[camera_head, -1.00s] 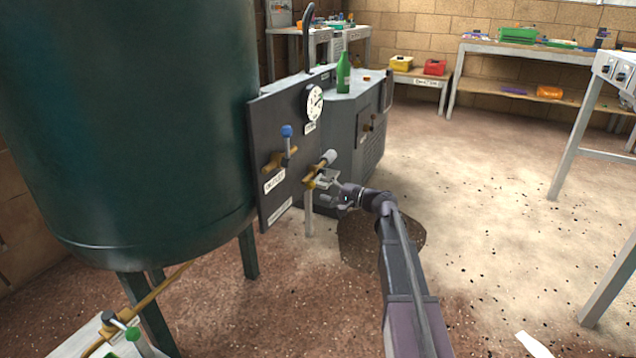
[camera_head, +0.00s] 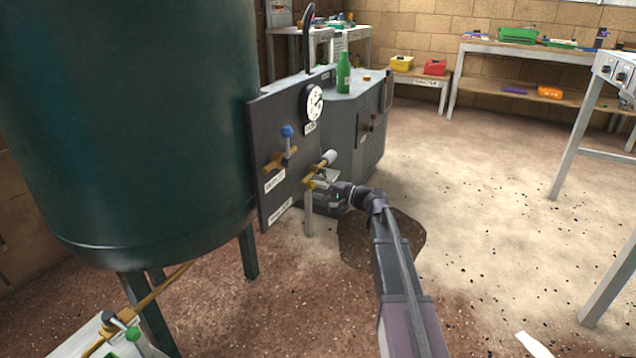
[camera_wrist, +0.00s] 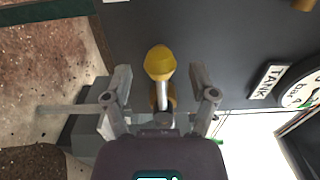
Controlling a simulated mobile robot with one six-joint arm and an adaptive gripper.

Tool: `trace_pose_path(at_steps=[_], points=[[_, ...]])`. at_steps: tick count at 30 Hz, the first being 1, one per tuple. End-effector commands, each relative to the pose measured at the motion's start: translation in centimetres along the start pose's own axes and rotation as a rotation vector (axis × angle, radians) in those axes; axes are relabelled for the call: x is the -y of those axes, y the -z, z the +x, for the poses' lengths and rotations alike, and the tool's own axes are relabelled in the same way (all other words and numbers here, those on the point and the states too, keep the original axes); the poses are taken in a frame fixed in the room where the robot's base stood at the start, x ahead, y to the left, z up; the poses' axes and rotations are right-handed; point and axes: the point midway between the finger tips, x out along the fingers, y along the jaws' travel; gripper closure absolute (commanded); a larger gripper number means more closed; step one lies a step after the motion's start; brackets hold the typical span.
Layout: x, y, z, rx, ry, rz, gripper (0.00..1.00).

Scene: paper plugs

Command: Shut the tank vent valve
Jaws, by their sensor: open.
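A brass valve (camera_head: 318,173) with a white end piece (camera_head: 330,156) and a small yellow part (camera_head: 310,184) stands out from the dark panel. A second brass valve (camera_head: 273,163) with an upright blue-knobbed handle (camera_head: 287,132) sits to its left. I cannot read which label says vent. My gripper (camera_head: 325,183) is at the white-ended valve. The valve body is mostly hidden behind my gripper.
A large green tank (camera_head: 130,130) stands left of the panel (camera_head: 262,125). A gauge (camera_head: 314,102) is on the panel; its TANK label (camera_wrist: 268,80) shows in the wrist view. A green bottle (camera_head: 343,72) stands on the grey cabinet. The floor to the right is mostly open.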

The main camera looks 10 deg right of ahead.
Motion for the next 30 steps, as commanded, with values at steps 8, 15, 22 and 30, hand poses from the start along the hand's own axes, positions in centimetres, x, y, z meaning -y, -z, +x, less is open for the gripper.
trace_pose_path(at_steps=[8,15,22,30], points=[[0.0,0.0,1.0,-0.001,0.000,0.000,0.26],[0.0,0.0,1.4,-0.001,0.000,0.000,0.26],[0.0,0.0,1.4,-0.001,0.000,0.000,0.29],[0.0,0.0,1.4,-0.001,0.000,0.000,0.82]])
